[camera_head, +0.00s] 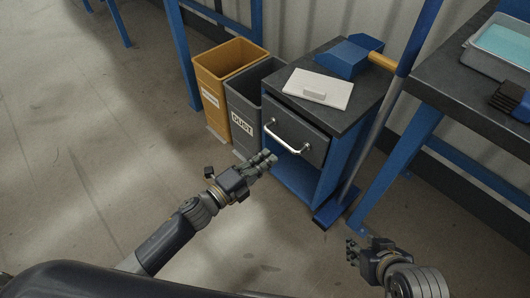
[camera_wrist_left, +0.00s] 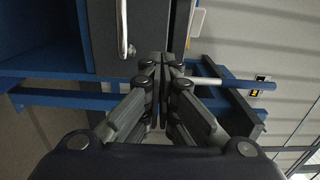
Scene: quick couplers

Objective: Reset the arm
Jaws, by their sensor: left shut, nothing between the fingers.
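My left gripper (camera_head: 262,160) is in front of the blue and grey drawer cabinet, a little below and left of the drawer handle. In the left wrist view my left gripper (camera_wrist_left: 162,62) has its fingers together and holds nothing. The metal drawer handle (camera_head: 287,143) is apart from it, and it also shows in the left wrist view (camera_wrist_left: 123,28). My right gripper (camera_head: 352,248) is at the lower right, over the floor; its fingers are too small to tell open or shut.
The cabinet (camera_head: 340,118) bears a white lidded plate (camera_head: 318,90) and a blue block-like tool (camera_head: 343,58). A yellow bin (camera_head: 228,75) and a grey dust bin (camera_head: 246,112) stand left of it. A workbench (camera_head: 455,85) is at right. The floor at left is clear.

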